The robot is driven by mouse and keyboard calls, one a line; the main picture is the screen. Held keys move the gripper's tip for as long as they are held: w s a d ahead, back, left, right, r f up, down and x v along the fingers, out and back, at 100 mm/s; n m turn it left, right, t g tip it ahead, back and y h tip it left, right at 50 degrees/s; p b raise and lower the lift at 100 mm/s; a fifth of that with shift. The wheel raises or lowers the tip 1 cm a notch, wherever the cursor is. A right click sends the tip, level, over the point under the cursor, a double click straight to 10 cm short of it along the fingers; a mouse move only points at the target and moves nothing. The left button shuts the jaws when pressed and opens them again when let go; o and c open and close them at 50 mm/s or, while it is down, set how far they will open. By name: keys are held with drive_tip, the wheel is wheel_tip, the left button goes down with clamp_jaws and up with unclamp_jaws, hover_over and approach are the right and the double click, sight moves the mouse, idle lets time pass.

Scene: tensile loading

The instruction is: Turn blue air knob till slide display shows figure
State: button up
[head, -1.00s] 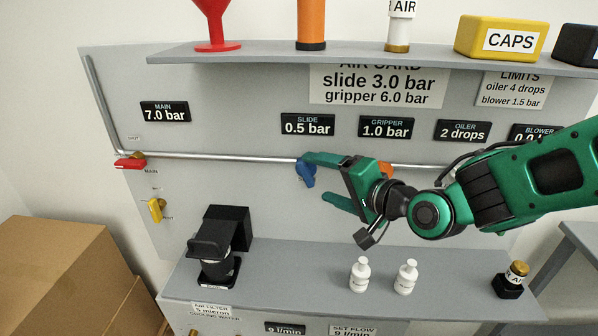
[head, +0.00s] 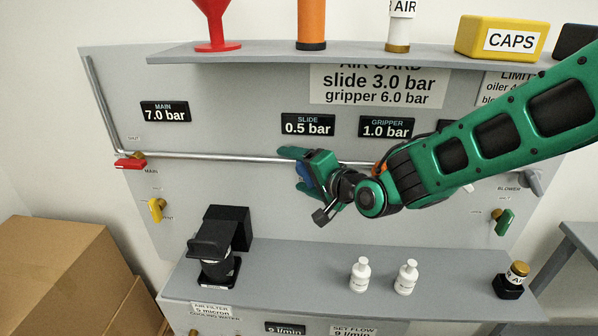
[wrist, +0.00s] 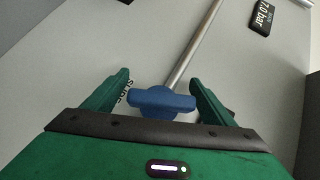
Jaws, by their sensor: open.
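The blue knob (wrist: 162,102) sits on the metal air pipe below the slide display. In the head view it is mostly hidden by my gripper, with a blue part (head: 304,175) showing. My gripper (head: 291,172) is open in front of the panel. In the wrist view its two green fingers (wrist: 160,88) stand on either side of the knob, with gaps visible, so they do not seem to touch it. The slide display (head: 308,125) reads 0.5 bar. The card (head: 378,85) above gives slide 3.0 bar and gripper 6.0 bar.
The gripper display (head: 386,127) reads 1.0 bar and the main display (head: 165,112) 7.0 bar. An orange knob (head: 380,168) is partly behind my arm. Below, the shelf (head: 300,262) holds two white bottles and a black filter unit (head: 222,245). A red main handle (head: 130,163) is at left.

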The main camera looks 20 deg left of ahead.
drive_tip(key=c, duration=1.1)
drive_tip(key=shift+o, duration=0.2)
drive_tip(key=shift+f, duration=0.1)
